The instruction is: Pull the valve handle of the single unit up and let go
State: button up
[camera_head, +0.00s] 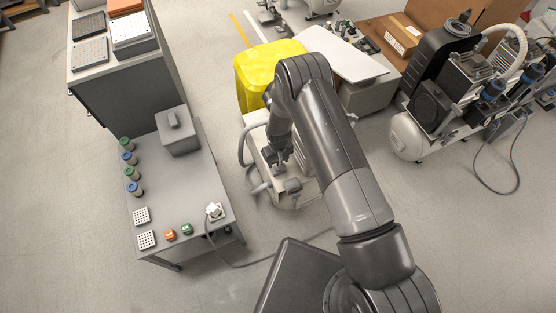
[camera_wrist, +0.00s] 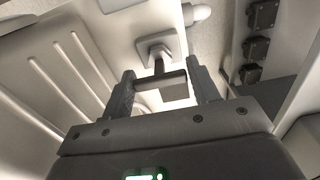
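The single unit (camera_head: 258,153) is a pale housing with a grey hose, left of my arm in the head view and partly hidden by it. My gripper (camera_head: 279,164) is down at this unit. In the wrist view, a grey valve handle (camera_wrist: 172,86) with a short stem and square plate (camera_wrist: 158,46) lies between the two fingers of my gripper (camera_wrist: 163,84). The fingers stand apart, one on each side of the handle, and its bar spans nearly the whole gap. Whether both fingers press on it cannot be told. The handle is not clear in the head view.
A grey table (camera_head: 192,192) with bottles, small blocks and a box stands left. A yellow bin (camera_head: 262,66) is behind the unit. A white-topped cabinet (camera_head: 345,55) and a black-and-white compressor (camera_head: 405,135) stand right. In the wrist view, dark fittings (camera_wrist: 257,48) sit right of the handle.

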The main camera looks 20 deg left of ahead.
jog(key=c, duration=1)
jog(key=shift+o, duration=0.2)
jog(key=shift+r, duration=0.85)
jog(key=o, duration=1.4)
notch_tip(320, 180, up, 11)
jog(key=shift+f, duration=0.1)
